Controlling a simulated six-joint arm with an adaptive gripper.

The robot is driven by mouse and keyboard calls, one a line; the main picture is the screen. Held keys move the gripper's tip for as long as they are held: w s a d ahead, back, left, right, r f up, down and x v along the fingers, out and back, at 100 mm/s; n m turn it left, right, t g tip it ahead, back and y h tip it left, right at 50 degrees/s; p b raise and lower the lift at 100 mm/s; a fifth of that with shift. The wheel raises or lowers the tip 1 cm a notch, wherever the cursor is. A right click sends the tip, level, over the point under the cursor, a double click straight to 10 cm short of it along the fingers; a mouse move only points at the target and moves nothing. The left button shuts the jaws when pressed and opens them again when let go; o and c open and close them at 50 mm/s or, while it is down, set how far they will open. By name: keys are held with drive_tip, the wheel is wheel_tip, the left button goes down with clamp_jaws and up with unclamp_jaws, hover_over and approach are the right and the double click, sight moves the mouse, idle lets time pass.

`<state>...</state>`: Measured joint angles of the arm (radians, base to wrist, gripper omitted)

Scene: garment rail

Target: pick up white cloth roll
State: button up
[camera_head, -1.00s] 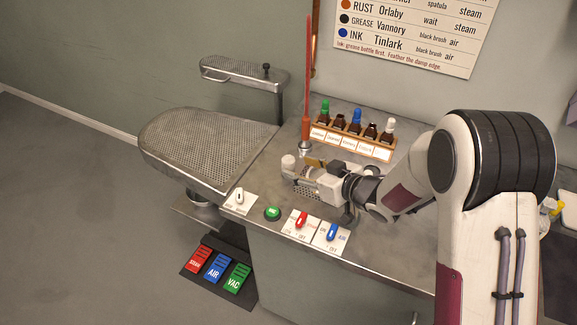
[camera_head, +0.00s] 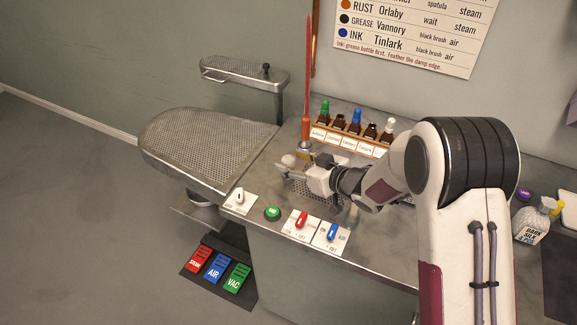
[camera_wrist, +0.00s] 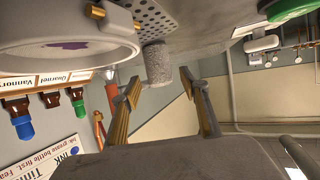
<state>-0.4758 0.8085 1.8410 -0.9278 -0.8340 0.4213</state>
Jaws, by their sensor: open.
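The white cloth roll (camera_head: 288,160) stands upright on the perforated tray on the bench, just beyond my fingers. In the wrist view it is a pale, speckled cylinder (camera_wrist: 157,63) at the upper middle. My gripper (camera_wrist: 160,84) is open, with one finger on either side of the roll's line in that view. The fingers are empty, and the roll's free end lies close to the space between the tips. In the head view my gripper (camera_head: 291,172) is low over the tray, beside the roll. Whether a finger touches it I cannot tell.
A rack of capped bottles (camera_head: 352,136) stands behind, and a tall red rod (camera_head: 307,80) rises near the roll. A perforated board (camera_head: 205,145) lies left. Switches (camera_head: 302,224) line the front edge. A white round rim (camera_wrist: 110,58) with a purple stain is close in the wrist view.

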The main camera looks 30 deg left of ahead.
drive_tip(key=shift+x, duration=1.05)
drive_tip(key=c, duration=0.9)
